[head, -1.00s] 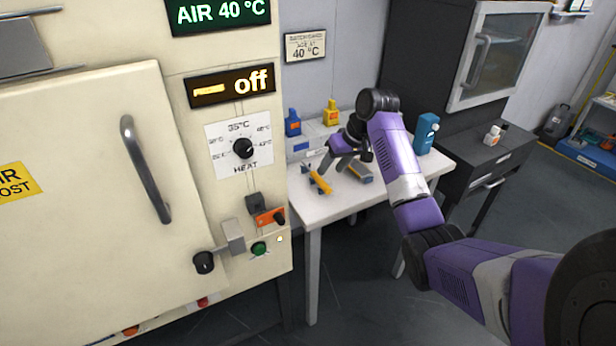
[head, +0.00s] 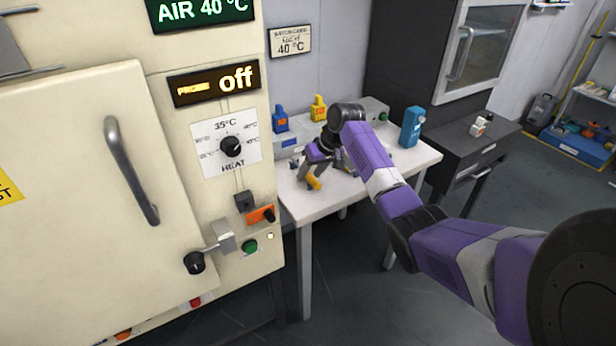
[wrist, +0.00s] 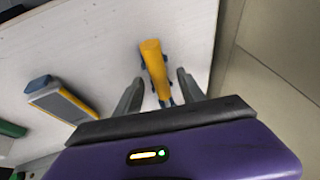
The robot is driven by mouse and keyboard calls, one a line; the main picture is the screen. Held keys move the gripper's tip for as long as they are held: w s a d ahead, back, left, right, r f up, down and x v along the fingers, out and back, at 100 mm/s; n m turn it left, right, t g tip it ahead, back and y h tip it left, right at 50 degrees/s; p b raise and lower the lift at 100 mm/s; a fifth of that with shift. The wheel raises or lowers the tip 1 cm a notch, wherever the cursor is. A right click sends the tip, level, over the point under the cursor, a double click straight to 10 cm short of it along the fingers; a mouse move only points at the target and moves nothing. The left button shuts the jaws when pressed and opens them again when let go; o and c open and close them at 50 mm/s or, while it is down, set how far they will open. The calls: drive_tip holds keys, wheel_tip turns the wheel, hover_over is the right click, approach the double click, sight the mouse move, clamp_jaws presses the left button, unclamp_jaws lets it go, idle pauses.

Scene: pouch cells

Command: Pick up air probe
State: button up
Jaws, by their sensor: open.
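A yellow-handled tool that looks like the air probe (wrist: 153,66) lies on the white table (wrist: 180,25), with a dark end between or just beneath the fingers. My gripper (wrist: 158,88) is open, one finger on each side of it in the wrist view, with gaps on both sides. I cannot tell how far above it the fingers are. In the head view the yellow handle (head: 313,183) shows at the table's left front, below my gripper (head: 306,168); the rest of it is hidden by the gripper.
A grey and yellow device (wrist: 60,101) lies left of the probe in the wrist view. The cream oven cabinet (head: 150,270) stands close on the left.

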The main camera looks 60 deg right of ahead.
drive_tip(key=shift+f, duration=0.25)
idle(0.4)
clamp_jaws()
